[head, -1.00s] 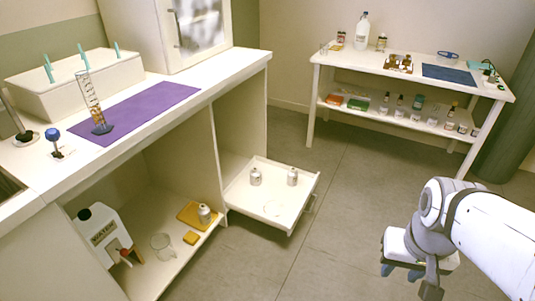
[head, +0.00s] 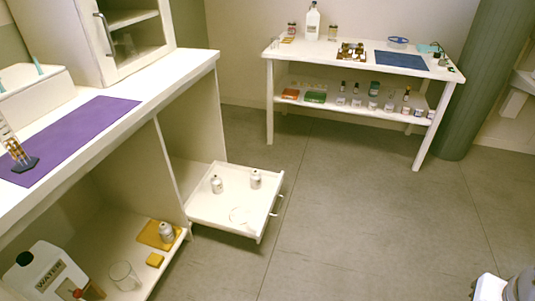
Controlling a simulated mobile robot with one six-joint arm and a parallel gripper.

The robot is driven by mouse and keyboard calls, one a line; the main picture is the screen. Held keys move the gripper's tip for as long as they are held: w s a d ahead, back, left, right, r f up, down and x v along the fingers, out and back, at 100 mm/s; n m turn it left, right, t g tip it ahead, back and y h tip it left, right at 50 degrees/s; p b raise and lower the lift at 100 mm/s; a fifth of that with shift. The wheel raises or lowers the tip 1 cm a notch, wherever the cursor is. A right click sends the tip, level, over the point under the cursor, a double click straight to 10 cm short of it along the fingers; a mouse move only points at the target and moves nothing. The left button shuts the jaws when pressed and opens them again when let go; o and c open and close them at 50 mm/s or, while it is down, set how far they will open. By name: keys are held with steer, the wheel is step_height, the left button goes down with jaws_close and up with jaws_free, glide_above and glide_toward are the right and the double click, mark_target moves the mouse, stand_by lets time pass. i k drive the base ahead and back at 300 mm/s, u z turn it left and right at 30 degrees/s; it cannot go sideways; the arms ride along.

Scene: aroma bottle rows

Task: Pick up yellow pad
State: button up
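A flat yellow-orange pad (head: 152,232) lies on the cabinet's lower shelf, near its right end. A small metal bottle (head: 167,233) stands on or against its right side and hides part of it. A smaller yellow block (head: 155,260) lies just in front of it on the same shelf. I cannot tell from the picture which of the two is the yellow pad. Only a white and grey piece of my arm shows in the bottom right corner, far from both. My gripper's fingers are outside the view.
A pulled-out drawer (head: 222,222) with small bottles juts over the floor beside the shelf. A glass beaker (head: 124,274) and a white water jug (head: 48,272) stand left of the yellow pieces. The floor (head: 350,220) is clear up to the back table (head: 350,59).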

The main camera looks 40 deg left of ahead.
mark_target(155, 260)
steer(key=u, duration=0.05)
steer(key=i, duration=0.85)
steer(key=u, duration=3.55)
steer(key=k, duration=1.05)
steer(key=z, duration=0.2)
steer(key=i, duration=1.15)
steer(key=z, duration=0.25)
